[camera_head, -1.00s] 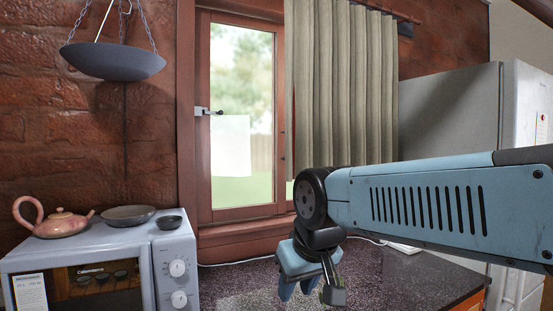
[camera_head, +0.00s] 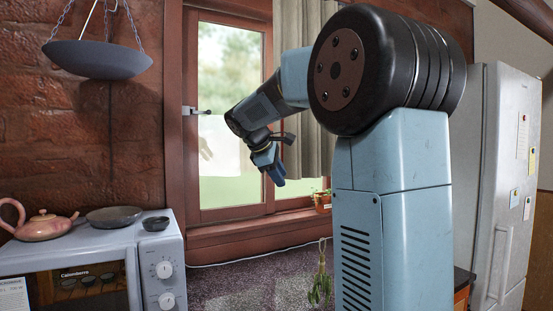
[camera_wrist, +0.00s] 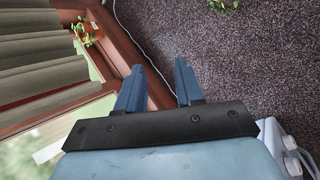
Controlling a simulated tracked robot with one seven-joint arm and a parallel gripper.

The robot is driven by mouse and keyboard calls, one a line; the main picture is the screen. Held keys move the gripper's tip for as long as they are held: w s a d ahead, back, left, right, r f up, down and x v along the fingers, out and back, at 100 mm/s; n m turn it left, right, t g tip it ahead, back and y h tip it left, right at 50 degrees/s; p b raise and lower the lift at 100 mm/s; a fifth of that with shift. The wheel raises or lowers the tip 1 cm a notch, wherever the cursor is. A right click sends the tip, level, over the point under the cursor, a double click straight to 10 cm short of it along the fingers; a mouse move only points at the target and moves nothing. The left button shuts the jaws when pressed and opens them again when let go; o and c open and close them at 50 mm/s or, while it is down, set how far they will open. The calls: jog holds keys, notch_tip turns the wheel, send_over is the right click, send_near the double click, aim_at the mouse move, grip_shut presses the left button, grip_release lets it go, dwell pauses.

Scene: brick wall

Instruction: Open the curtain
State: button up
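The grey-beige pleated curtain (camera_head: 297,25) hangs over the right part of the window (camera_head: 228,70) in the head view. My arm hides much of it. The left pane is uncovered. My gripper (camera_head: 276,172) is in front of the window, close to the curtain's left edge in the picture, pointing down and to the right. In the wrist view the curtain (camera_wrist: 35,65) is at the left, apart from my gripper (camera_wrist: 158,82). The two blue fingers are spread with nothing between them.
A small potted plant (camera_head: 322,202) stands by the sill below the curtain. Another plant (camera_head: 321,282) is over the dark speckled counter (camera_head: 235,284). A microwave (camera_head: 155,260) with a teapot (camera_head: 45,226) is left; a hanging bowl (camera_head: 103,59) is above. A fridge (camera_head: 497,150) stands right.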

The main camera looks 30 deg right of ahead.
jog(key=w+r+n+g+h, duration=0.1)
jog(key=w+n+h, duration=0.35)
jog(key=w, duration=0.95)
jog(key=w+r+n+g+h, duration=0.2)
jog(key=w+n+h, duration=0.3)
jog(key=w, duration=1)
jog(key=d+m+h, duration=0.1)
jog(key=d, duration=1.2)
jog(key=shift+w, duration=0.15)
jog(key=shift+f, duration=0.1)
jog(key=shift+c, duration=0.3)
grip_shut()
jog(key=shift+d, duration=0.15)
